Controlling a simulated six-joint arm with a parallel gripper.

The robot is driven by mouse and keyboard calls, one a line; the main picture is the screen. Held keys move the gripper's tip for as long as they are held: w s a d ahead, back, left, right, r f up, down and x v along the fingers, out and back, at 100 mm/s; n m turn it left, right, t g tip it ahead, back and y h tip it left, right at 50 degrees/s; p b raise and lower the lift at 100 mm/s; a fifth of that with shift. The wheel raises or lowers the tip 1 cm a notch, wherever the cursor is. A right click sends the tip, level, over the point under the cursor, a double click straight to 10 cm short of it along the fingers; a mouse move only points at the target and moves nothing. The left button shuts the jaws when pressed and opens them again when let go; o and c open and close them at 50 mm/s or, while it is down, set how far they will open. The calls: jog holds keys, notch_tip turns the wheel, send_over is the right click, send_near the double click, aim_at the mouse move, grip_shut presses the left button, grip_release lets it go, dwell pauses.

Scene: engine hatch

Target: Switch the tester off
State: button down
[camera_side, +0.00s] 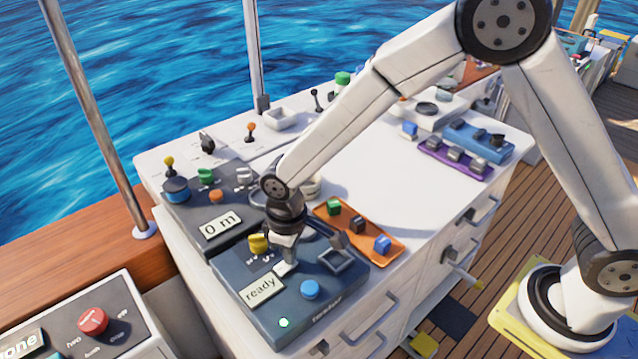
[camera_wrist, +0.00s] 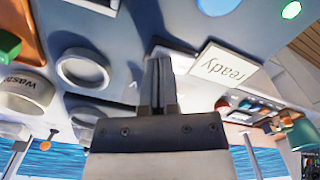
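The tester (camera_side: 325,310) is a dark blue-grey box at the front of the white cabinet top. Its display (camera_side: 262,289) reads "ready", and it shows upside down in the wrist view (camera_wrist: 226,67). A green light (camera_side: 284,323) is lit. A blue button (camera_side: 310,289) sits right of the display, and part of it shows at the wrist view's top edge (camera_wrist: 216,5). A yellow knob (camera_side: 258,243) is at the tester's back left. My gripper (camera_side: 285,268) points down over the tester, between knob and button. Its fingers (camera_wrist: 158,72) are together with nothing visible between them.
A dark panel reading "0 m" (camera_side: 220,226) adjoins the tester. The cabinet top (camera_side: 372,165) is clear in the middle.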

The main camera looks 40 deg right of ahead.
jog(key=shift+f, duration=0.2)
jog(key=shift+r, duration=3.55)
jog(key=s+d+m+t, duration=0.1)
jog(key=s+d+m, duration=0.2)
jog(key=d, duration=0.7)
jog(key=s+d+m+t, duration=0.1)
jog(key=s+d+m, duration=0.2)
jog(key=s+d, duration=0.5)
jog(key=shift+s+d+r+t, duration=0.2)
jog(key=shift+d+t, duration=0.1)
jog(key=shift+d, duration=0.85)
